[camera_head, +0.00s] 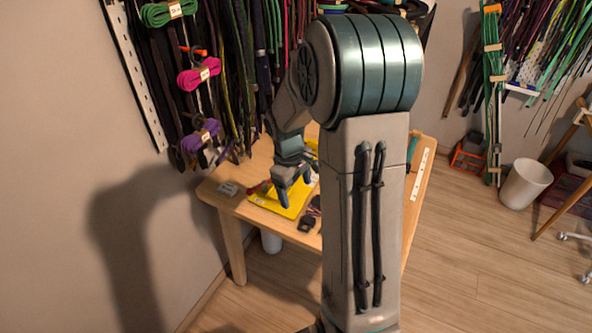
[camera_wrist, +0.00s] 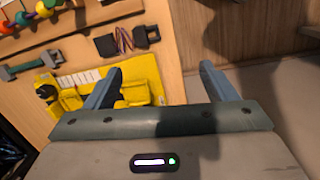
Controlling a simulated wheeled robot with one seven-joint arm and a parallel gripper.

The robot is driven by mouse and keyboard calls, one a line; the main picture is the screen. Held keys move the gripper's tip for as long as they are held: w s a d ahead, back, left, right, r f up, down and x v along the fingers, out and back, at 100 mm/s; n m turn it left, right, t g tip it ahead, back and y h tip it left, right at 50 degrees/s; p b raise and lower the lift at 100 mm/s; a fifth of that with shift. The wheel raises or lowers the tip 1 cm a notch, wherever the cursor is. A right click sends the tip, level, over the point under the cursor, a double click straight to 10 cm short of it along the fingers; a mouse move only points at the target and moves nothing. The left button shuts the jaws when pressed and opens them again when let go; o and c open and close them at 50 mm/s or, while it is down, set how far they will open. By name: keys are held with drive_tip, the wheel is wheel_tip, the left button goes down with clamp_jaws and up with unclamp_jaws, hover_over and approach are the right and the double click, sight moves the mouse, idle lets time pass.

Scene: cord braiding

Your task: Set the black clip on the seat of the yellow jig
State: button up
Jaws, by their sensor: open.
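The yellow jig (camera_head: 268,201) lies on the wooden table; in the wrist view (camera_wrist: 144,75) it is left of centre, partly behind my left finger. A small black piece (camera_wrist: 46,91) sits at its left end in that view. Two black blocks, one here (camera_wrist: 105,45), joined by a purple cord lie beside the jig on bare wood; a black block also shows in the head view (camera_head: 306,223). I cannot tell which black piece is the clip. My gripper (camera_wrist: 162,66) is open and empty, fingers pointing down above the jig's edge.
A grey-green bar with thick ends (camera_wrist: 28,67) and a string of coloured beads (camera_wrist: 30,15) lie near the jig. A grey item (camera_head: 229,188) is at the table's left corner. Hanging cords (camera_head: 200,75) crowd the wall behind. A white bin (camera_head: 525,184) stands on the floor.

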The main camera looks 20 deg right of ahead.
wheel_tip(320, 180, down, 3)
drive_tip(key=w+d+n+p, duration=0.1)
drive_tip(key=w+d+p, duration=0.1)
drive_tip(key=w+d, duration=0.1)
drive_tip(key=p, duration=0.2)
approach(306, 223)
drive_tip(key=shift+n+g, duration=0.4)
drive_tip(key=f, duration=0.5)
drive_tip(key=d+f, duration=0.1)
drive_tip(key=f, duration=0.2)
drive_tip(key=shift+s, duration=0.1)
drive_tip(key=shift+c, duration=0.4)
drive_tip(key=c, duration=1)
